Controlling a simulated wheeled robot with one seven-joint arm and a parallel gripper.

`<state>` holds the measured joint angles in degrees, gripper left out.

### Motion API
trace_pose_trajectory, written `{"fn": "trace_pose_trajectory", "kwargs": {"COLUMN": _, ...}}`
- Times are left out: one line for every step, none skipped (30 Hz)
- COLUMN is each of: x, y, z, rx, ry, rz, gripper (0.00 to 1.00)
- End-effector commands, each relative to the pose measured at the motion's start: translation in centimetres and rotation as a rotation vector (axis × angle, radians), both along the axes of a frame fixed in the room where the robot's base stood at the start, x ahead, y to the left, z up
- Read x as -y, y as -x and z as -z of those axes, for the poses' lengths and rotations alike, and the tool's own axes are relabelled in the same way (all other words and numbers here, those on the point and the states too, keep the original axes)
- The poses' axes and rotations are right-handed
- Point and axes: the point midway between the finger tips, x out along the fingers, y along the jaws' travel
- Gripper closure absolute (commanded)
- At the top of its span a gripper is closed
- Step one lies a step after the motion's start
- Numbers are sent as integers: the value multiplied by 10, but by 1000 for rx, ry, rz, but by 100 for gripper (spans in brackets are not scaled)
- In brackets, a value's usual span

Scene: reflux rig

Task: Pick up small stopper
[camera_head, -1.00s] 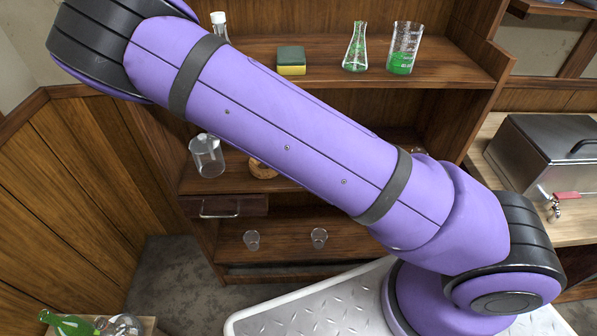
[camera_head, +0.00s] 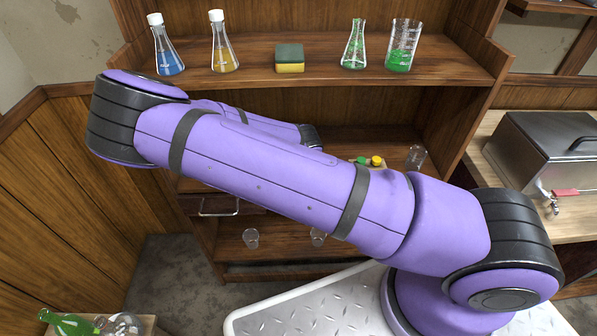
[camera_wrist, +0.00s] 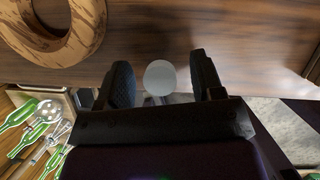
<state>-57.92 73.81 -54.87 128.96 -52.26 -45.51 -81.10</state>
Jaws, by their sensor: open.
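In the wrist view, a pale grey round disc (camera_wrist: 160,76), which looks like the top of the small stopper, shows between my gripper's fingers against brown wood. My gripper (camera_wrist: 163,83) is open, with one dark finger on each side of the disc. A gap shows on both sides, wider on the right. The disc's lower part is hidden by the gripper body, and its height relative to the fingertips is hard to tell. In the head view my arm hides the gripper and the disc.
A cork ring (camera_wrist: 62,45) lies close at upper left in the wrist view. In the head view, small green (camera_head: 361,160) and yellow (camera_head: 376,161) pieces and a beaker (camera_head: 416,157) stand on the middle shelf. Flasks and a sponge (camera_head: 290,58) line the shelf above.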

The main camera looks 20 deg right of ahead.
Motion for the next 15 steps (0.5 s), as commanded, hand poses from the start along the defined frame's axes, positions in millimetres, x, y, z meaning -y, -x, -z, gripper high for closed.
{"fn": "trace_pose_trajectory", "kwargs": {"x": 0, "y": -1, "z": 2, "rx": 0, "ry": 1, "rz": 0, "gripper": 39}}
{"fn": "trace_pose_trajectory", "kwargs": {"x": 0, "y": -1, "z": 3, "rx": 0, "ry": 0, "rz": 0, "gripper": 39}}
{"fn": "trace_pose_trajectory", "kwargs": {"x": 0, "y": -1, "z": 3, "rx": 0, "ry": 0, "rz": 1, "gripper": 39}}
{"fn": "trace_pose_trajectory", "kwargs": {"x": 0, "y": -2, "z": 3, "rx": 0, "ry": 0, "rz": 1, "gripper": 39}}
{"fn": "trace_pose_trajectory", "kwargs": {"x": 0, "y": -2, "z": 3, "rx": 1, "ry": -1, "rz": 1, "gripper": 39}}
{"fn": "trace_pose_trajectory", "kwargs": {"x": 0, "y": -2, "z": 3, "rx": 1, "ry": -1, "rz": 1, "gripper": 39}}
{"fn": "trace_pose_trajectory", "kwargs": {"x": 0, "y": -2, "z": 3, "rx": 1, "ry": -1, "rz": 1, "gripper": 39}}
{"fn": "trace_pose_trajectory", "kwargs": {"x": 0, "y": -2, "z": 3, "rx": 1, "ry": -1, "rz": 1, "gripper": 39}}
{"fn": "trace_pose_trajectory", "kwargs": {"x": 0, "y": -2, "z": 3, "rx": 0, "ry": -1, "rz": 1, "gripper": 39}}
{"fn": "trace_pose_trajectory", "kwargs": {"x": 0, "y": -2, "z": 3, "rx": 0, "ry": -1, "rz": 1, "gripper": 44}}
{"fn": "trace_pose_trajectory", "kwargs": {"x": 0, "y": -2, "z": 3, "rx": 0, "ry": -1, "rz": 1, "gripper": 50}}
{"fn": "trace_pose_trajectory", "kwargs": {"x": 0, "y": -2, "z": 3, "rx": 0, "ry": -1, "rz": 1, "gripper": 60}}
{"fn": "trace_pose_trajectory", "kwargs": {"x": 0, "y": -1, "z": 3, "rx": 0, "ry": -1, "rz": 1, "gripper": 66}}
{"fn": "trace_pose_trajectory", "kwargs": {"x": 0, "y": -1, "z": 3, "rx": 0, "ry": -1, "rz": 1, "gripper": 73}}
{"fn": "trace_pose_trajectory", "kwargs": {"x": 0, "y": -2, "z": 3, "rx": 0, "ry": 0, "rz": 0, "gripper": 83}}
